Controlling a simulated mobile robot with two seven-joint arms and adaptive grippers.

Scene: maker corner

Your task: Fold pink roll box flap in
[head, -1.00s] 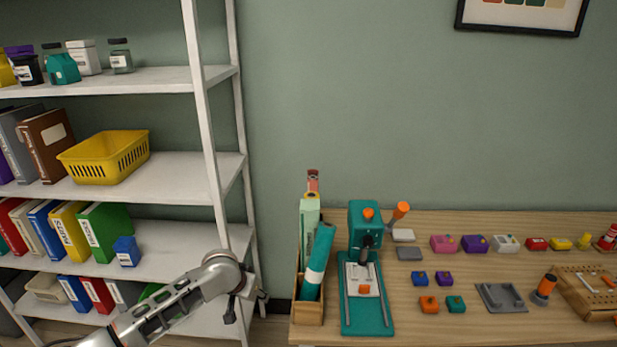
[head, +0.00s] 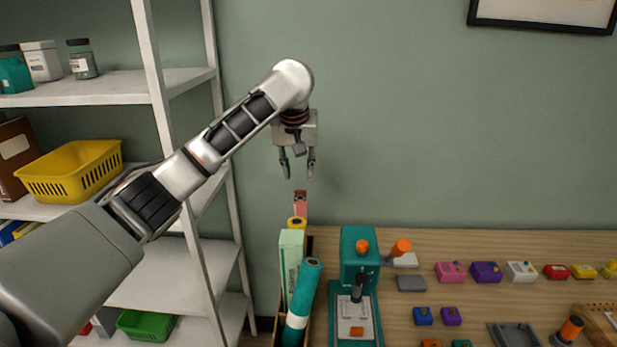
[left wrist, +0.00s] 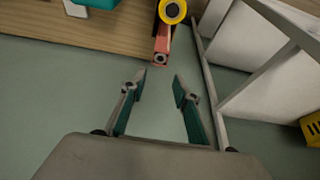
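The pink roll box (head: 300,208) stands upright at the back of a wooden holder (head: 279,322) at the table's left end. Only its upper part shows, behind the yellow roll. It also shows in the left wrist view (left wrist: 161,48), just beyond the fingertips. Its flap is too small to make out clearly. My left gripper (head: 298,174) points down a little above the box top, apart from it. Its two fingers are spread and empty, as the left wrist view (left wrist: 160,79) shows. My right gripper is not in view.
A yellow roll (head: 297,223), a pale green box (head: 291,262) and a teal roll (head: 304,295) crowd the holder. A teal press (head: 361,250) stands to the right. A white shelf (head: 160,85) rises at left.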

